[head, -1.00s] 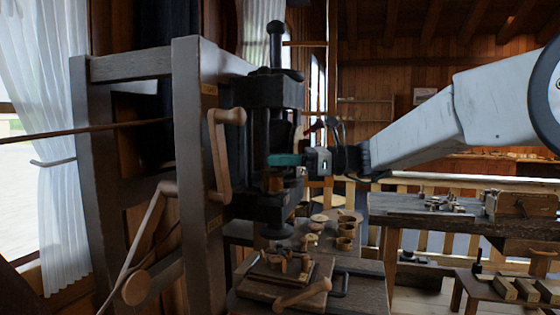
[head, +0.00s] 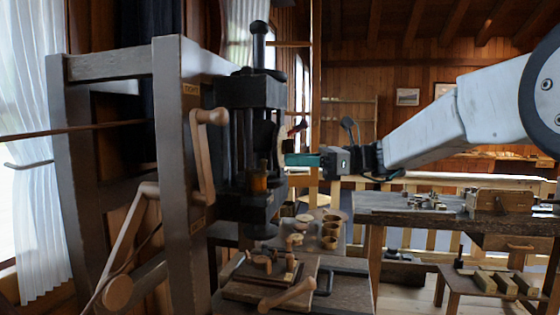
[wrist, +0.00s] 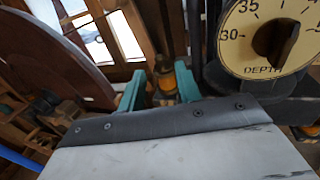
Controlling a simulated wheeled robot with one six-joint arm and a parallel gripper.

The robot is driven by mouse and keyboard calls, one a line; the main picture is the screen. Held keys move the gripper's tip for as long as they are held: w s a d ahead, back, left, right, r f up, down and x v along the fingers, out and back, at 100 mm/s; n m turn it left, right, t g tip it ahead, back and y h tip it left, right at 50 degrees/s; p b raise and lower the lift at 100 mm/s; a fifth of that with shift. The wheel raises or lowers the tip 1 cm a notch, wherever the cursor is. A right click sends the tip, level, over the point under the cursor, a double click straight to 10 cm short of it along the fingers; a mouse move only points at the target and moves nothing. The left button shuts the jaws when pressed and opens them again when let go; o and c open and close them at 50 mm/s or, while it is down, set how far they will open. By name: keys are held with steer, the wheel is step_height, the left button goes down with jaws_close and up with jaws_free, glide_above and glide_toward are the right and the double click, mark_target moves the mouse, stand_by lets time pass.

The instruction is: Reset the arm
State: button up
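My gripper (head: 290,159) has teal fingers and shows at the middle of the head view, just right of a dark metal press-like machine (head: 262,90). In the wrist view its two teal fingers (wrist: 160,88) stand apart, and nothing is seen held between them. An amber-brown turned piece (head: 258,182) sits in the machine, left of and lower than my fingertips. In the wrist view a similar amber piece (wrist: 186,80) shows beyond the fingers, partly hidden by the right one. My pale arm reaches in from the right.
A depth dial (wrist: 270,38) is close on the right in the wrist view, and a large brown disc (wrist: 55,50) is on the left. A grey wooden frame (head: 176,130) with a crank (head: 206,150) stands left of the machine. Small cups (head: 330,230) stand on a low bench below.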

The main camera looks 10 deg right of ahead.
steer(key=shift+d, duration=0.2)
steer(key=s+d+f+n+g+h, duration=0.1)
steer(key=s+d+f+n+h, duration=0.1)
steer(key=s+f+n+h, duration=0.4)
steer(key=s+d+f+n+g+h, duration=0.1)
steer(key=s+d+f+n+h, duration=0.15)
steer(key=s+f, duration=0.6)
steer(key=s+d+f+n+h, duration=0.2)
steer(key=s+d+n+h, duration=0.1)
steer(key=s, duration=0.4)
steer(key=s+d+f+n+t+h, duration=0.1)
steer(key=s+d+f+n+h, duration=0.2)
steer(key=s, duration=0.4)
steer(key=s+d+f+n+t+h, duration=0.1)
steer(key=s+d+f+n+h, duration=0.2)
steer(key=s, duration=0.4)
steer(key=shift+s+d+n, duration=0.2)
steer(key=shift+d+n, duration=0.45)
steer(key=shift+d, duration=0.55)
steer(key=shift+h, duration=0.25)
